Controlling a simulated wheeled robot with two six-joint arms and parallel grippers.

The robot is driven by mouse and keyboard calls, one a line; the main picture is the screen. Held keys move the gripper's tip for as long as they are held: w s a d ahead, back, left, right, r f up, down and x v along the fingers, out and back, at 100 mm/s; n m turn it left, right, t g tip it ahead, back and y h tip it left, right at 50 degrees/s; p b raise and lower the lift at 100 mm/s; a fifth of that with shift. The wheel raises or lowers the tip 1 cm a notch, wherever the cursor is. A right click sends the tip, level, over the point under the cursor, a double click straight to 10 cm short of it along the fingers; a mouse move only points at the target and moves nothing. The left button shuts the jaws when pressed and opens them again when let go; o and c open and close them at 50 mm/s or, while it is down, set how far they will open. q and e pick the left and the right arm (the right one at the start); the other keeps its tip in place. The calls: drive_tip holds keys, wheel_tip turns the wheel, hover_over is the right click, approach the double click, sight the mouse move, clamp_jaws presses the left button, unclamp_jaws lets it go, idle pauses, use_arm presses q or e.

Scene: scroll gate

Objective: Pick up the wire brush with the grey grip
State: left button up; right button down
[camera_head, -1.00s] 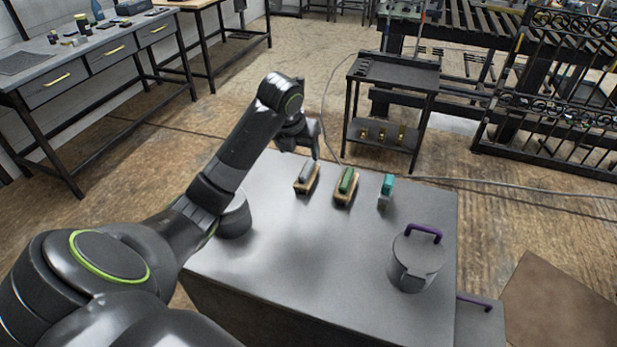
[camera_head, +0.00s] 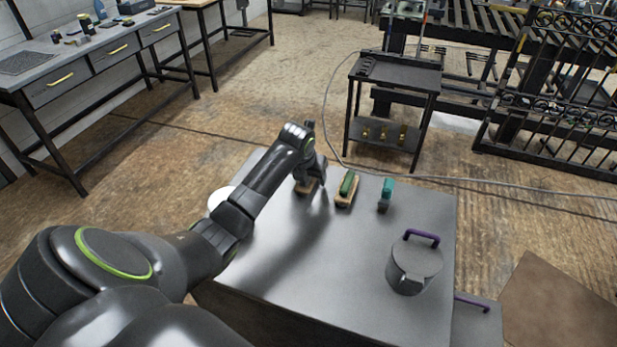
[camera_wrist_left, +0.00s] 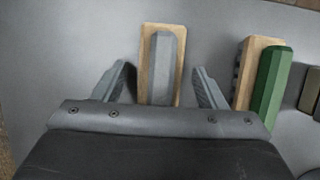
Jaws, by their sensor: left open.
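The wire brush with the grey grip (camera_wrist_left: 162,68) lies on a grey-topped table, its wooden block under the grey grip. In the head view the brush (camera_head: 306,187) is partly hidden by my left gripper (camera_head: 316,176). In the left wrist view my left gripper (camera_wrist_left: 160,85) is open, with one finger on each side of the brush and gaps between. A brush with a green grip (camera_head: 347,188) lies to its right, and it also shows in the wrist view (camera_wrist_left: 268,80). My right gripper is not in view.
A teal-gripped brush (camera_head: 386,193) stands farther right on the table (camera_head: 340,260). A grey lidded pot (camera_head: 412,268) with a purple handle is at the front right. The middle of the table is clear. A black cart (camera_head: 395,75) stands behind.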

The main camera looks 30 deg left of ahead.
use_arm(q)
drive_tip(key=shift+w+f, duration=0.1)
drive_tip(key=shift+f, duration=0.05)
drive_tip(key=c, duration=1.1)
drive_tip(key=shift+c, duration=0.2)
wheel_tip(320, 180, up, 10)
drive_tip(key=shift+r+b, duration=0.1)
drive_tip(key=shift+b, duration=0.65)
drive_tip(key=o, duration=0.4)
drive_tip(key=shift+c, duration=1.1)
